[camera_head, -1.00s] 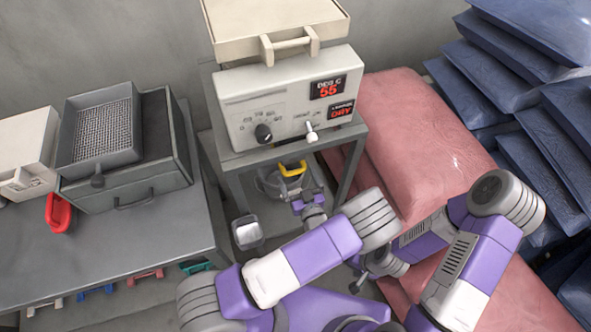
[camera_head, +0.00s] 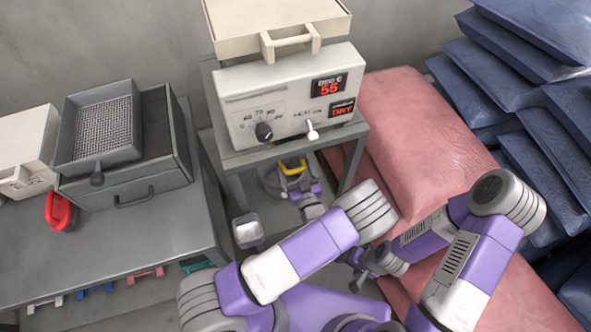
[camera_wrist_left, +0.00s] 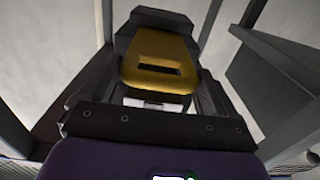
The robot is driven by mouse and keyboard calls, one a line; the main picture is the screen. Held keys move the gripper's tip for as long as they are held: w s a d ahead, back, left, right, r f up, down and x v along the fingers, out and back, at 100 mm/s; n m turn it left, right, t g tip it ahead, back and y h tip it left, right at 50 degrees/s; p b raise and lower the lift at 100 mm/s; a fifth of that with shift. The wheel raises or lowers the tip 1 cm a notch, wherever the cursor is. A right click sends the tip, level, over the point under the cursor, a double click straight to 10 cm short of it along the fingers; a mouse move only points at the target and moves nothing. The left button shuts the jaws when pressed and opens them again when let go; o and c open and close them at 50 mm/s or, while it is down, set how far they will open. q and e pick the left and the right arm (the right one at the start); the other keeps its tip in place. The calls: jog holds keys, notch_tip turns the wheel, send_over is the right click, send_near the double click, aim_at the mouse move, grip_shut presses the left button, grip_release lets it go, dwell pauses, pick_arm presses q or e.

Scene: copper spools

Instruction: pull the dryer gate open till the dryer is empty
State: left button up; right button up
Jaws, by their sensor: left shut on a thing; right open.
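The dryer (camera_head: 235,105) is a cream box with a red "55" and a red "DRY" display, a dark knob and a white lever. It stands on a grey frame. A yellow gate (camera_head: 289,168) shows below it, inside the frame. In the left wrist view, the yellow gate (camera_wrist_left: 158,48) is a plate with a dark slot, lying against a dark grey housing. My left gripper (camera_head: 302,188) is shut on the gate; its fingers are partly hidden. My right gripper (camera_head: 358,275) is open and empty, low beside the pink sacks. The dryer's inside is hidden under its lid.
A small grey bin (camera_head: 248,231) stands below, left of my left gripper. A grey table (camera_head: 110,245) at left carries a mesh tray (camera_head: 97,130) and a red scoop-like item (camera_head: 60,212). Pink sacks (camera_head: 405,130) and blue sacks (camera_head: 500,70) are stacked at right.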

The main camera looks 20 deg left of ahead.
pick_arm(q)
jog(key=v, duration=0.5)
jog(key=o, duration=1.2)
jog(key=v, duration=0.7)
jog(key=shift+s+d+p, duration=0.15)
jog(key=shift+s+p, duration=0.05)
jog(key=shift+p, duration=0.15)
